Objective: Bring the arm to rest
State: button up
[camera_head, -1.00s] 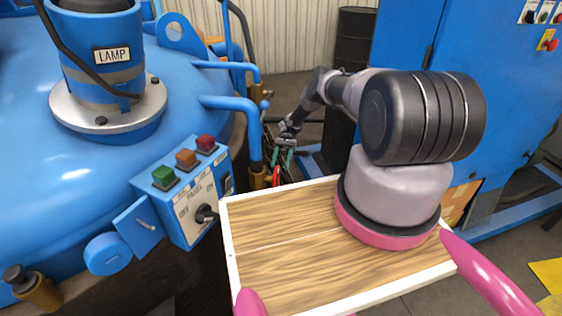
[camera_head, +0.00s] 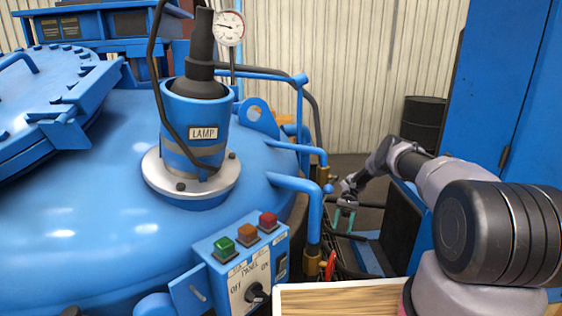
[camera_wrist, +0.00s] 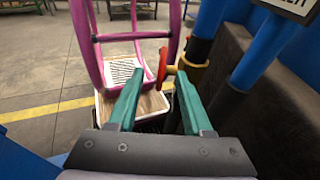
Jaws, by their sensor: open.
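My arm reaches away from the lower right in the head view, and my gripper (camera_head: 345,214) hangs beyond the control panel, close to the blue pipes. In the wrist view the two green fingers of my gripper (camera_wrist: 160,95) are spread apart with nothing held between them. A red valve handle (camera_wrist: 163,66) shows just beyond the fingers in the wrist view. A red handle (camera_head: 330,264) also shows below the gripper in the head view. I cannot tell whether the gripper touches anything.
The blue furnace (camera_head: 90,240) fills the left, with a lamp housing (camera_head: 197,135), a gauge (camera_head: 230,27) and a control panel (camera_head: 245,262). A blue cabinet (camera_head: 500,90) stands at the right. A black drum (camera_head: 424,122) is behind. A wooden tray (camera_head: 340,301) lies in front.

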jog(key=w+d+r+n+t+h, duration=0.1)
jog(key=w+r+t+h, duration=0.15)
jog(key=r, duration=1.05)
jog(key=w+d+r+n+t+h, duration=0.1)
jog(key=r+t+h, duration=0.15)
jog(key=r, duration=1.15)
jog(key=s+a+r+t, duration=0.1)
jog(key=s+r+t, duration=0.25)
jog(key=r, duration=0.45)
jog(key=s+a+r+t, duration=0.1)
jog(key=s+r+t, duration=0.2)
jog(key=s+r, duration=0.35)
jog(key=s+r+m+t, duration=0.1)
jog(key=s+r+t, duration=0.4)
jog(key=s, duration=0.5)
jog(key=s+r+t+y, duration=0.1)
jog(key=s+r+t, duration=0.3)
jog(key=s, duration=0.5)
jog(key=shift+s+r+m+t, duration=0.35)
jog(key=shift+r+m+t, duration=0.05)
jog(key=shift+t, duration=0.15)
jog(key=shift+o, duration=0.2)
jog(key=shift+a, duration=0.15)
